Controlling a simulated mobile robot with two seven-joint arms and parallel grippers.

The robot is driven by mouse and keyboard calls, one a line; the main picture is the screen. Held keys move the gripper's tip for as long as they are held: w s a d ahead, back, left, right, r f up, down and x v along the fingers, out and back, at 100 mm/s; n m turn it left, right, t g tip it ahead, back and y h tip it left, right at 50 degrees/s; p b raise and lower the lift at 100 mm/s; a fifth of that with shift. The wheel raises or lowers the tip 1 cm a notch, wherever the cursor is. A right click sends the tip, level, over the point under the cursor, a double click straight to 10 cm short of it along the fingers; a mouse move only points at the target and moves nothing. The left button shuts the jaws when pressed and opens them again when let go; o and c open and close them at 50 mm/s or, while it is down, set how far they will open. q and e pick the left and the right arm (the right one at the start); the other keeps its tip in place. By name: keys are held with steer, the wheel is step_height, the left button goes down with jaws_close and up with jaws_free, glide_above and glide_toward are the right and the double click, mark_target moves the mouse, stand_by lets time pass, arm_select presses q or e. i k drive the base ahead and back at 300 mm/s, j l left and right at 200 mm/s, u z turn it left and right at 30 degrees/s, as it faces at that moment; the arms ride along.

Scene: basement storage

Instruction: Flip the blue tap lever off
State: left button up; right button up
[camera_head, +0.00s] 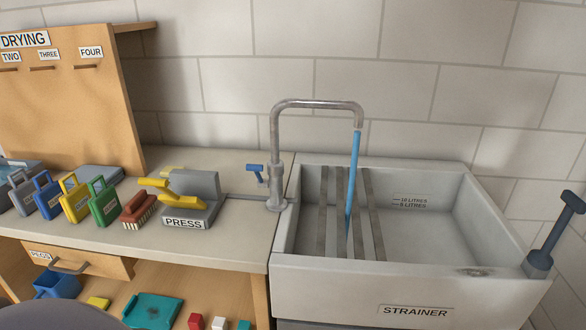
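The blue tap lever (256,172) sticks out to the left from the lower post of the grey metal tap (277,150). The tap stands at the left edge of the sink, and its spout arches over to the right. A blue stream of water (353,185) runs from the spout down into the pale sink (455,225). Neither of my grippers shows in this view.
Left of the tap, the worktop (240,240) holds a grey press (195,200), a brush (138,210) and several coloured tags or cases. Dark bars (327,220) cross the sink. A dark blue handle (555,235) stands at its right corner.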

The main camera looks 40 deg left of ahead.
mark_target(262, 182)
steer(key=u, duration=1.35)
